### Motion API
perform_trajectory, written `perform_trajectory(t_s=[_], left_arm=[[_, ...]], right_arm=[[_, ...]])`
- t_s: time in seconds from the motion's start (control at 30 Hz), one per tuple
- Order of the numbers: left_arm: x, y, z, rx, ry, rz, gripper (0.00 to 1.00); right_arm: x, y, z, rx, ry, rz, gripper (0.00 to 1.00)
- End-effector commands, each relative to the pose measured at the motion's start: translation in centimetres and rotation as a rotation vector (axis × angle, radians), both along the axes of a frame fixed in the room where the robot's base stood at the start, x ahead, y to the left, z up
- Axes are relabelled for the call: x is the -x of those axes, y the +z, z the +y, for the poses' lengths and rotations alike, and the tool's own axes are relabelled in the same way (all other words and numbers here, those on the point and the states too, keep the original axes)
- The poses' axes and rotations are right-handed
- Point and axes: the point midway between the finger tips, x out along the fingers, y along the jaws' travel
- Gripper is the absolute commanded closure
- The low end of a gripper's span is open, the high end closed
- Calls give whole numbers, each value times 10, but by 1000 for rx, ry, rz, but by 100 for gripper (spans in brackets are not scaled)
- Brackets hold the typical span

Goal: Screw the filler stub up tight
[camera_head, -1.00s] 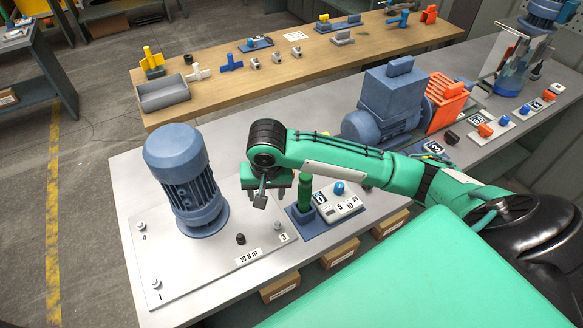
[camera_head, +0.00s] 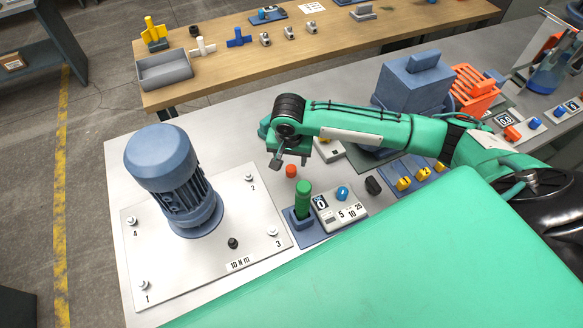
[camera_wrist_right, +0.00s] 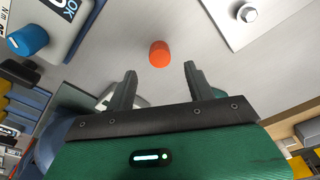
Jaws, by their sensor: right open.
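A short orange-red cylinder, which looks like the filler stub (camera_head: 291,171), stands on the grey bench top behind the green-handled tool. It also shows in the right wrist view (camera_wrist_right: 159,53), just beyond the fingertips and roughly between their lines. My right gripper (camera_head: 290,160) is open and empty, above and close to the stub; the fingers in the wrist view (camera_wrist_right: 160,70) are spread apart. I cannot tell the exact height gap. My left gripper is not in view.
A blue motor (camera_head: 172,180) stands on a plate (camera_head: 150,260) with numbered bolts and a black knob (camera_head: 233,243). A green-handled tool (camera_head: 303,200) stands upright in a blue holder beside a dial box (camera_head: 345,205). A blue machine (camera_head: 412,85) stands right of my gripper.

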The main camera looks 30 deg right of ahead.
Motion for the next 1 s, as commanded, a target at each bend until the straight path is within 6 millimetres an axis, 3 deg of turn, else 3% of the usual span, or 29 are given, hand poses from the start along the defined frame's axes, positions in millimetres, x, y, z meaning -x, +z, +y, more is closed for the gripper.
perform_trajectory(t_s=[0.2, 0.3, 0.47, 0.7, 0.93, 1.0], left_arm=[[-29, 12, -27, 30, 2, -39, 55], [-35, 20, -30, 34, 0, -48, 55], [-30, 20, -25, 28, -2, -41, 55], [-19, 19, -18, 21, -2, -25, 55], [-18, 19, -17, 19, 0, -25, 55], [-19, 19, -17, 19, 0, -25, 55]], right_arm=[[-1, -18, -2, 2, 0, 3, 46], [-3, -34, -4, 2, 1, 3, 46], [-5, -52, -5, 2, 1, 0, 46], [-5, -55, -5, 1, 2, -1, 46], [-5, -55, -5, 1, 2, -1, 89], [-5, -55, -5, 1, 2, -1, 97]])
